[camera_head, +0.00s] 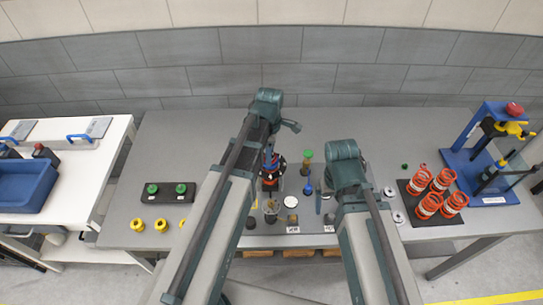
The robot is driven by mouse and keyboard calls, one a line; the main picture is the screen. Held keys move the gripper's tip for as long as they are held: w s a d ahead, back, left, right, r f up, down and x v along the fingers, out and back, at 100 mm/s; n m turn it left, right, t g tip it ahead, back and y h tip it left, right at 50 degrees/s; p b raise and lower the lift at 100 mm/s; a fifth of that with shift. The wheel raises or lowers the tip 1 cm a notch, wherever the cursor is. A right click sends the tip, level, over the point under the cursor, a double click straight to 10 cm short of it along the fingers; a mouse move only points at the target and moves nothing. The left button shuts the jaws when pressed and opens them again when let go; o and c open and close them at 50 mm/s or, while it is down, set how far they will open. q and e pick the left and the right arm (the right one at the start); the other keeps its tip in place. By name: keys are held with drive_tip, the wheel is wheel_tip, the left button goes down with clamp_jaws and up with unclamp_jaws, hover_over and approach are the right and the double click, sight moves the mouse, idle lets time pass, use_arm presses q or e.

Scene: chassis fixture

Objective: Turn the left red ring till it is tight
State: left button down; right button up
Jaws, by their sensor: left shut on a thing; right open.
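A red ring (269,183) shows in the middle of the table as part of a small upright red, blue and black assembly. My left gripper (271,166) is at the top of this assembly and shut on it, at the red ring as far as I can tell. Its fingertips are small and partly hidden by my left arm. I cannot see the ring's thread or how tight it sits. A second red ring cannot be made out. My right arm ends its visible part to the right of the assembly, and its gripper is hidden behind the arm.
A black block with green knobs (152,188) and yellow rings (138,225) lie left. Orange springs (429,205) stand on a black mat (405,188) at right, near a blue press (463,160). Small parts and a white disc (291,201) lie between my arms. The back is clear.

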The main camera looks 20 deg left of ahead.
use_arm(q)
drive_tip(key=m, duration=0.4)
drive_tip(key=shift+m, duration=0.3)
drive_tip(key=m, duration=0.3)
drive_tip(key=shift+m, duration=0.3)
drive_tip(key=m, duration=0.8)
drive_tip(key=shift+m, duration=0.3)
drive_tip(key=c, duration=0.5)
unclamp_jaws()
drive_tip(key=shift+r, duration=0.1)
